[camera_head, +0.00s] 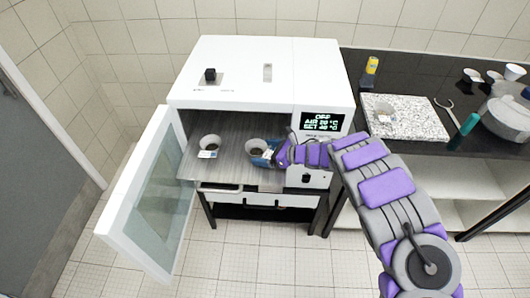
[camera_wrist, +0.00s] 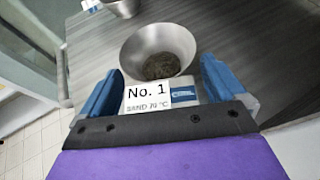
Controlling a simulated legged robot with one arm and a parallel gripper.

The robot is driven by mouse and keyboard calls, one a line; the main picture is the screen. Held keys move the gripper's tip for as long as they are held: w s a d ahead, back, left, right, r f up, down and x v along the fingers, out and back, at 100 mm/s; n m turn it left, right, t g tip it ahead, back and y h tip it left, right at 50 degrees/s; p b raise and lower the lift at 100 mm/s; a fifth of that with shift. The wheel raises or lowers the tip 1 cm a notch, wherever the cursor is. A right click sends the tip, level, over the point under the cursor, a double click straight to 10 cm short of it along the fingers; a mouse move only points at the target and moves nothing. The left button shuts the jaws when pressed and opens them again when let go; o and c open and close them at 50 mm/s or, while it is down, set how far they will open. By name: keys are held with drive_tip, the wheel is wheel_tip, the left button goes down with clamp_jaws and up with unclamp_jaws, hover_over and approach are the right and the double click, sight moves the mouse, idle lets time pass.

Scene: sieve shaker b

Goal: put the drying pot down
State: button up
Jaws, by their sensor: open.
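The drying pot (camera_head: 257,146), a small metal bowl, stands on the grey shelf (camera_head: 230,166) inside the open white oven (camera_head: 235,72), on the shelf's right side. In the wrist view the pot (camera_wrist: 158,48) is upright with dark grains in it, and its label (camera_wrist: 148,97) reads "No. 1" and "SAND 70 °C". My gripper (camera_head: 268,155) reaches in from the right, its blue fingers open on either side of the label. Whether a finger touches it, I cannot tell. Much of the pot's lower part is hidden behind the label and gripper.
A second labelled pot (camera_head: 209,143) stands to the left on the shelf. A dark counter (camera_head: 420,75) at the right bears a speckled slab (camera_head: 405,122), a yellow bottle (camera_head: 371,66) and bowls.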

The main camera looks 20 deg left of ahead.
drive_tip(key=shift+r, duration=0.1)
drive_tip(key=r+p, duration=0.1)
drive_tip(key=p, duration=0.2)
drive_tip(key=shift+r, duration=0.3)
drive_tip(key=p+v, duration=0.1)
drive_tip(key=v, duration=1)
drive_tip(key=shift+d+f, duration=0.15)
drive_tip(key=shift+d, duration=0.35)
drive_tip(key=shift+s, duration=0.1)
